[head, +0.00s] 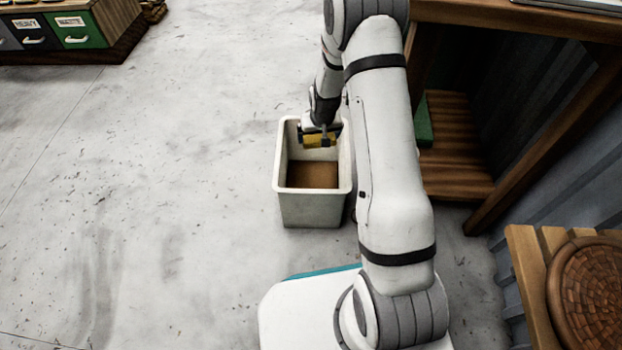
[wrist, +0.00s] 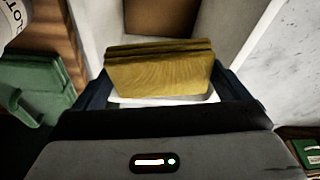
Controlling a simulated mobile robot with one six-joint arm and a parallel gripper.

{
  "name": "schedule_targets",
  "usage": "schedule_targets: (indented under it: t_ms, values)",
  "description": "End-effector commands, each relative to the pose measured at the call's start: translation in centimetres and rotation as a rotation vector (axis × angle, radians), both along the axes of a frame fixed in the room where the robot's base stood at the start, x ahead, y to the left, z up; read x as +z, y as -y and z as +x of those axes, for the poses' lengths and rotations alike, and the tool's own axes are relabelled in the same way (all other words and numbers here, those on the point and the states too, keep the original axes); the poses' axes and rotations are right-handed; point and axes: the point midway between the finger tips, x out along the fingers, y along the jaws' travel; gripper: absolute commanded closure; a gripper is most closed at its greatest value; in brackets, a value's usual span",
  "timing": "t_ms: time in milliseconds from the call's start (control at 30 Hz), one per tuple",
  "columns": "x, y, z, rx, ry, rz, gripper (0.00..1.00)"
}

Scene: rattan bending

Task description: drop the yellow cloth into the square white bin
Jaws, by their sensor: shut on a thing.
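The yellow cloth (wrist: 158,72) is a folded block between the fingers of my gripper (wrist: 165,97) in the wrist view. My gripper is shut on it. The square white bin (head: 313,208) stands on the floor in the middle of the head view, with a brown bottom showing inside. In the head view the cloth (head: 319,140) is held over the far part of the bin's opening, near the rim. Its exact height over the rim cannot be told. The bin's inner wall (wrist: 219,28) shows beyond the cloth in the wrist view.
A wooden workbench (head: 468,155) with a lower shelf stands right of the bin, with a green item (head: 424,121) on the shelf. A slatted stool (head: 528,262) with a woven round piece is at lower right. Drawers (head: 78,30) stand far left. The left floor is clear.

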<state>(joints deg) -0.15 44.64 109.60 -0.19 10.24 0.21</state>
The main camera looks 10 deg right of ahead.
Motion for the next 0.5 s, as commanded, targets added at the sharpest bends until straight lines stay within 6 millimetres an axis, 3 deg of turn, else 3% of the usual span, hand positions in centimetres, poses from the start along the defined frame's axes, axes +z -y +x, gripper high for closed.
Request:
schedule_targets:
  t_ms: [33,67,100,367,500]
  values:
    - [0.0,0.0,0.0,0.000,0.000,0.000,0.27]
    - [0.0,0.0,0.0,0.000,0.000,0.000,0.04]
    - [0.1,0.0,0.0,0.000,0.000,0.000,0.01]
    - [0.3,0.0,0.0,0.000,0.001,0.000,0.00]
    - [2.1,0.0,-0.4,0.000,0.002,0.000,0.00]
